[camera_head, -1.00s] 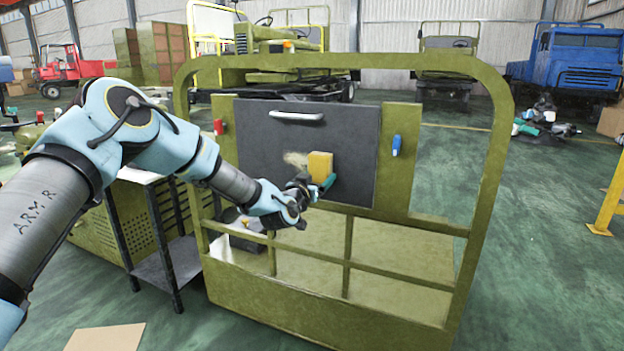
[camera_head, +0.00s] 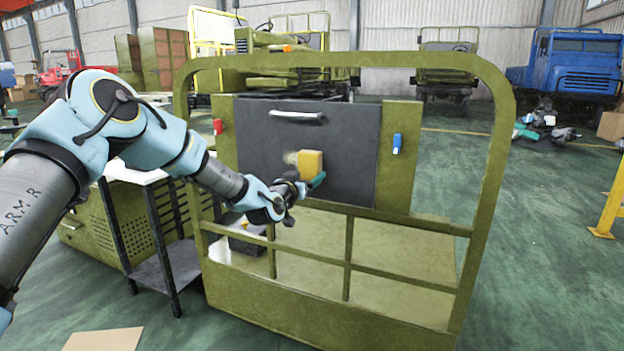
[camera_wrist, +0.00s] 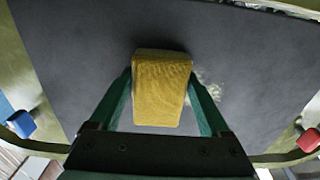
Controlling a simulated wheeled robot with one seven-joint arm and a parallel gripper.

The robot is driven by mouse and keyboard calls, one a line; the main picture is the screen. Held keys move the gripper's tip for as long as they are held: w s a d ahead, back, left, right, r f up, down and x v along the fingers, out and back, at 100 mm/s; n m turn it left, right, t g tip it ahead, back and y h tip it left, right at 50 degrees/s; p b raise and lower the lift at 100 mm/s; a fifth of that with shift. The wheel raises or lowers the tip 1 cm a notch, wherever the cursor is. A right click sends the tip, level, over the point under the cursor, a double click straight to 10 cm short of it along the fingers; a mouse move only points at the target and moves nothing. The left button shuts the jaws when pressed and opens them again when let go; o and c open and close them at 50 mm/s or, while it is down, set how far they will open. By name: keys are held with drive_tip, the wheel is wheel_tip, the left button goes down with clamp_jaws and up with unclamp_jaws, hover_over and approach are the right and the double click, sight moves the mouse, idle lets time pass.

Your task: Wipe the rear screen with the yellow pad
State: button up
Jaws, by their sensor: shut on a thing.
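The rear screen (camera_head: 347,146) is a dark grey flat panel with a white handle (camera_head: 297,117) near its top, set in the olive frame. It fills much of the wrist view (camera_wrist: 255,50). The yellow pad (camera_head: 310,162) is a block held against or just in front of the panel. My gripper (camera_wrist: 161,100) is shut on the yellow pad (camera_wrist: 161,85), with a green finger on each side. A pale dusty smudge (camera_head: 290,158) shows on the screen at the pad's left, and beside the pad in the wrist view (camera_wrist: 208,88). The pad hides part of the panel.
The olive tubular frame (camera_head: 497,140) surrounds the panel, with a lower rail (camera_head: 400,218) below it. A red fitting (camera_head: 218,126) and a blue fitting (camera_head: 397,143) flank the screen. A dark side table (camera_head: 165,275) stands at the left.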

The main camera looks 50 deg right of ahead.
sight(283, 166)
drive_tip(key=shift+w+a+b, duration=0.3)
drive_tip(key=shift+w+b, duration=0.2)
drive_tip(key=shift+w, duration=0.8)
drive_tip(key=shift+w+a+b, duration=0.3)
drive_tip(key=shift+w+b, duration=0.15)
drive_tip(key=shift+w, duration=0.8)
drive_tip(key=shift+w+a+b, duration=0.3)
drive_tip(key=shift+w+b, duration=0.2)
drive_tip(key=shift+w, duration=0.8)
drive_tip(key=shift+w+a+r, duration=0.1)
drive_tip(key=shift+w+a, duration=0.1)
drive_tip(key=shift+w, duration=0.75)
drive_tip(key=shift+a, duration=0.1)
drive_tip(key=shift+b+v, duration=0.6)
drive_tip(key=shift+v, duration=2.3)
drive_tip(key=shift+b+v, duration=0.35)
drive_tip(key=shift+v, duration=1.15)
drive_tip(key=shift+s, duration=0.1)
